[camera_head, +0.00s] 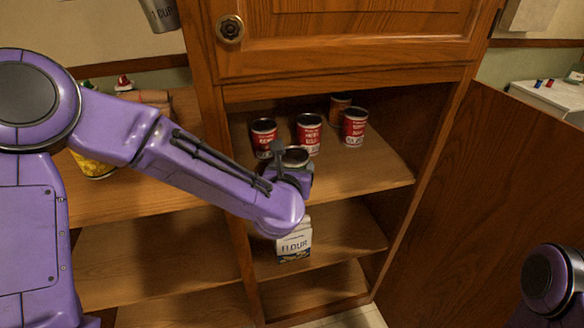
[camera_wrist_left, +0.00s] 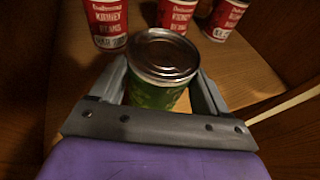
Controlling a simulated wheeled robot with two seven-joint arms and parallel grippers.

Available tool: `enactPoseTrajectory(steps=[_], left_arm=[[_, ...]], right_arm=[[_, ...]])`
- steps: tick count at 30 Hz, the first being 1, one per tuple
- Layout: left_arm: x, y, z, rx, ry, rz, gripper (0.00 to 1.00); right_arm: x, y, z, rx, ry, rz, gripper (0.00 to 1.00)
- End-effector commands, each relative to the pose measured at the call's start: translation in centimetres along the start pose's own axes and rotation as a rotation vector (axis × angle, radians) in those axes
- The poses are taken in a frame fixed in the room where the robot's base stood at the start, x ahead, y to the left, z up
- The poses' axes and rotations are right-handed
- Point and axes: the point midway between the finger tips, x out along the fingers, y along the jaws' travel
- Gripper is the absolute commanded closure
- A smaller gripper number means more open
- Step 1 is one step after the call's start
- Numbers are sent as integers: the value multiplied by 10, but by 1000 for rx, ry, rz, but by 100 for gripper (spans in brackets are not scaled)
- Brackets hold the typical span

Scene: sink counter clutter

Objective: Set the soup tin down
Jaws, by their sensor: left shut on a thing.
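The soup tin, a green can with a bare metal lid (camera_wrist_left: 163,56), stands upright between the fingers of my left gripper (camera_wrist_left: 165,88) in the left wrist view. In the head view the tin's lid (camera_head: 296,155) shows just beyond my left gripper (camera_head: 292,165), at the upper cabinet shelf (camera_head: 370,178). The gripper is shut on the tin. The wrist hides the tin's lower part, and I cannot tell whether its base touches the shelf. My right gripper is out of the picture.
Red kidney bean tins (camera_head: 309,133) stand behind the held tin, with another can (camera_head: 340,108) farther back. A flour carton (camera_head: 294,240) stands on the shelf below. The shelf's right front is clear. An open door (camera_head: 480,210) bounds the right side.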

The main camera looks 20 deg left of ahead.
Motion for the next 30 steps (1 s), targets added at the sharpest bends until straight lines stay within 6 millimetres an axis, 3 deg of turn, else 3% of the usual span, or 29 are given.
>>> enactPoseTrajectory(steps=[1,3,11,14,22,24,30], left_arm=[[0,0,-1,0,0,0,14],[0,0,0,0,0,0,0],[-2,0,6,2,-1,0,0],[-17,-1,3,-1,-1,-3,0],[-95,0,3,0,-2,-3,0],[-91,0,-8,-8,-8,8,0],[-106,0,-6,-9,-7,11,0]], right_arm=[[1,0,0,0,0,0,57],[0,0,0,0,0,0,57],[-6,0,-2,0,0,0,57],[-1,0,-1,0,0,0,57],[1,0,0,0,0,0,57],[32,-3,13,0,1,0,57],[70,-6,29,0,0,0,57]])
